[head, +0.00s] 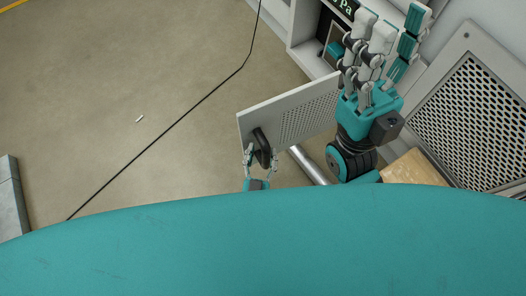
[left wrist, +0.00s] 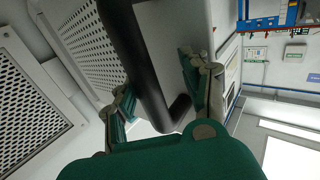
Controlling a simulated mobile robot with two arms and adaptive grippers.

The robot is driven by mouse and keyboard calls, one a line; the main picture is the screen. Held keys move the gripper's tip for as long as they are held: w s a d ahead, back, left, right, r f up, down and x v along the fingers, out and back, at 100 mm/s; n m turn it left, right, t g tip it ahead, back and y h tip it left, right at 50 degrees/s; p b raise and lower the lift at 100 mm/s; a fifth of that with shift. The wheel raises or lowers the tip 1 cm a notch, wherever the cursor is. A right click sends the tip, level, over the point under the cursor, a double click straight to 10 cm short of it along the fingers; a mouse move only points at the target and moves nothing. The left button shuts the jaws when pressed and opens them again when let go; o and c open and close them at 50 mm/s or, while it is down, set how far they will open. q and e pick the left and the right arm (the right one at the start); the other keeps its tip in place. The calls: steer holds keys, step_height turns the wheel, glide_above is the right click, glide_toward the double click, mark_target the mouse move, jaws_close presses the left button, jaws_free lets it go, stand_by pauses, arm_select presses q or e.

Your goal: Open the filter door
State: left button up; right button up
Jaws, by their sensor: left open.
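The filter door (head: 290,113) is a light grey panel with a perforated vent. In the head view it stands swung out from the cabinet over the floor. Its black handle (head: 261,145) is near the door's left edge. My left gripper (head: 260,155) is open, with its fingers on either side of the handle. In the left wrist view the black handle (left wrist: 140,60) runs between the spread fingers of the left gripper (left wrist: 160,95); contact cannot be told. My right gripper (head: 388,30) is raised in front of the cabinet, fingers extended and apart, empty.
A second perforated panel (head: 470,115) is at the right. A wooden block (head: 412,168) lies beside my right arm. A grey object (head: 10,195) stands at the left edge.

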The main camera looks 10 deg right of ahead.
arm_select(q)
steer(key=shift+d+r, duration=0.1)
steer(key=shift+d, duration=0.05)
steer(key=shift+s, duration=0.25)
steer(key=v, duration=0.8)
steer(key=shift+f, duration=0.25)
steer(key=shift+w, duration=0.1)
